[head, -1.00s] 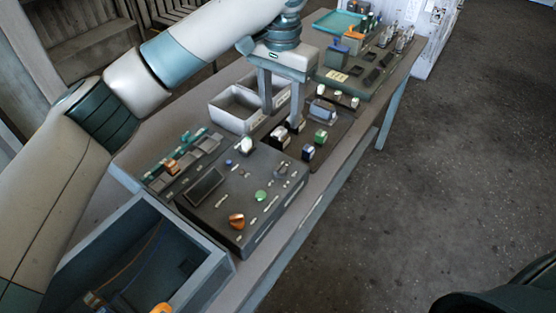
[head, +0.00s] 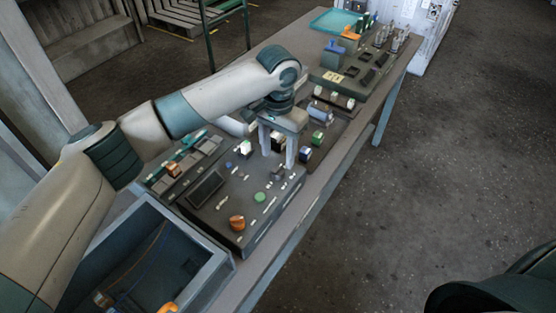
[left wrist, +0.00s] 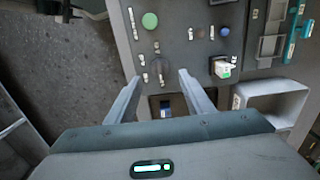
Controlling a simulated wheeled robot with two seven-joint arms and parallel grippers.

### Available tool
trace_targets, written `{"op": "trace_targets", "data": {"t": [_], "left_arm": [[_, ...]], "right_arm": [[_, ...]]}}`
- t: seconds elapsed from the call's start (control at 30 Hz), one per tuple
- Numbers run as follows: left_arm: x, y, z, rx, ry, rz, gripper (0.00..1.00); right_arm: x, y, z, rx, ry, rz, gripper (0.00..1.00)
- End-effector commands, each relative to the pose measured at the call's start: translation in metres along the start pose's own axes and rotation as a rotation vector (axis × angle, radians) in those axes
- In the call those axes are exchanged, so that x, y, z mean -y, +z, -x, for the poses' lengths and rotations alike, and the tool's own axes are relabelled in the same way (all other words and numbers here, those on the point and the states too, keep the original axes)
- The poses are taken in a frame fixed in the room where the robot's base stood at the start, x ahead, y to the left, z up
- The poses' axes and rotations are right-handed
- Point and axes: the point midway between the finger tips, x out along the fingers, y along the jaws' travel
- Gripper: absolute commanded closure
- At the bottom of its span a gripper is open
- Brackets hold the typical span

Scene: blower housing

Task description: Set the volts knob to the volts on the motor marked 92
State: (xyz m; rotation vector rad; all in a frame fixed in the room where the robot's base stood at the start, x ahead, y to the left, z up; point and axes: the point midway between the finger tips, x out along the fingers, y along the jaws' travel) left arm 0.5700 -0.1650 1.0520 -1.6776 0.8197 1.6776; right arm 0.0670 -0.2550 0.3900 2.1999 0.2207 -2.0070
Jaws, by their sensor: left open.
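A dark control panel (head: 222,210) carries a green button (head: 259,197), an orange knob (head: 237,222) and a small grey knob (head: 278,173) near its right edge. In the left wrist view the grey knob (left wrist: 160,68) has pale marks around it. Their lettering is too small to read, so I cannot tell which knob is volts. My left gripper (head: 277,158) is open and empty; its fingertips (left wrist: 160,76) point at the panel either side of the grey knob, apart from it. Several small motors, one with a green part (head: 318,138), stand behind the panel; no 92 is legible.
An open grey bin (head: 215,270) stands at the table's near end. A second dark board (head: 345,82) with parts and a teal tray (head: 335,21) lie at the far end.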

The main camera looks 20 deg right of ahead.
Motion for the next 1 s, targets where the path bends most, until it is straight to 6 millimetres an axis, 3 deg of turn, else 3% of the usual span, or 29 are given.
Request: {"op": "trace_targets", "data": {"t": [0.3,0.77,0.93,1.0], "left_arm": [[0.0,0.0,-0.043,0.001,0.0,0.001,0.53],[0.0,0.0,-0.054,0.0,0.0,0.001,0.53],[0.0,0.0,-0.054,0.0,0.0,0.001,0.88],[0.0,0.0,-0.054,0.0,0.0,0.001,0.94]], "right_arm": [[0.0,-0.002,0.016,0.0,0.0,0.0,0.69],[0.0,-0.002,0.018,0.0,0.0,0.0,0.69],[0.0,-0.002,0.018,0.0,0.0,0.0,0.69],[0.0,-0.002,0.018,0.0,0.0,0.001,0.69]]}}
